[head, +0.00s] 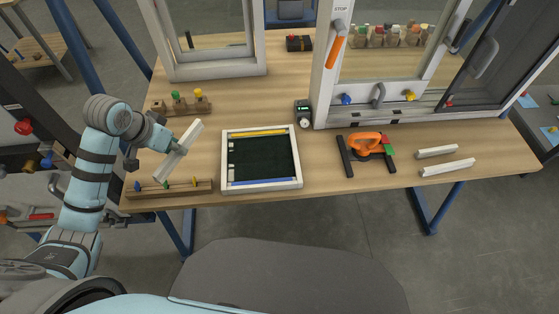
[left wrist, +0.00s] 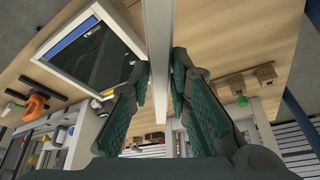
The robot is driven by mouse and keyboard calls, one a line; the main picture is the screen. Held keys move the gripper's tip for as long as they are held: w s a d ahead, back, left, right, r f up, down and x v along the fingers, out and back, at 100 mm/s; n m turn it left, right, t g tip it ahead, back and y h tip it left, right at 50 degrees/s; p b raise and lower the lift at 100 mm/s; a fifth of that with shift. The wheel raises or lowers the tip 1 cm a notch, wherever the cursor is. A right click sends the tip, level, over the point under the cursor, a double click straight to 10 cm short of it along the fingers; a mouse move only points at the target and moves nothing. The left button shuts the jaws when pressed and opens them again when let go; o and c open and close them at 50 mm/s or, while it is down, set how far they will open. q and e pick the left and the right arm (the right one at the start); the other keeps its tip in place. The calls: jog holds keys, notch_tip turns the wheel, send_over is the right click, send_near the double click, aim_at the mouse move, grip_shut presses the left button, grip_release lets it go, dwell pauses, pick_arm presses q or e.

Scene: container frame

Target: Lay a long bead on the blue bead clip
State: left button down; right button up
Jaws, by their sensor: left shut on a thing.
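My left gripper (head: 174,147) is shut on a white long bead (head: 188,138). The bead tilts above the left part of the table, between the back block and the front rail. In the left wrist view the bead (left wrist: 157,50) stands between the two fingers of the gripper (left wrist: 160,78). The blue bead clip (head: 137,186) is at the left end of a wooden rail (head: 180,190) along the front left table edge. A green clip (head: 167,183) and a yellow clip (head: 194,181) stand on the same rail. My right gripper is not in view.
A white-framed dark panel (head: 298,165) lies just right of the bead. A wooden block (head: 160,107) with coloured-top pegs stands behind. An orange tool (head: 368,142) and two white strips (head: 437,152) (head: 447,167) lie to the right. Window frames stand at the back.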

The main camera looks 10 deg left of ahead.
pick_arm(q)
jog(key=w+d+f+m+g+h+p, duration=0.1)
jog(key=d+f+m, duration=0.1)
jog(key=d+m, duration=0.2)
jog(key=d+f+m+g+h+p, duration=0.1)
jog(key=d+m, duration=0.3)
jog(key=d, duration=0.5)
jog(key=w+d+f+m+g+h+p, duration=0.1)
jog(key=d+f+m+p, duration=0.2)
jog(key=d, duration=0.3)
jog(key=shift+w+d+f+m, duration=0.3)
jog(key=shift+w+m, duration=0.05)
jog(key=shift+m, duration=0.05)
jog(key=shift+s+d+f, duration=0.1)
jog(key=shift+d, duration=0.1)
jog(key=shift+a+f, duration=0.1)
jog(key=shift+a, duration=0.05)
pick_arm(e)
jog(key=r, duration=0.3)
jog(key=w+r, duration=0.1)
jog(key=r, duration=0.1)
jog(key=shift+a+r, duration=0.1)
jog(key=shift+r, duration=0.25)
pick_arm(q)
jog(key=shift+a, duration=0.2)
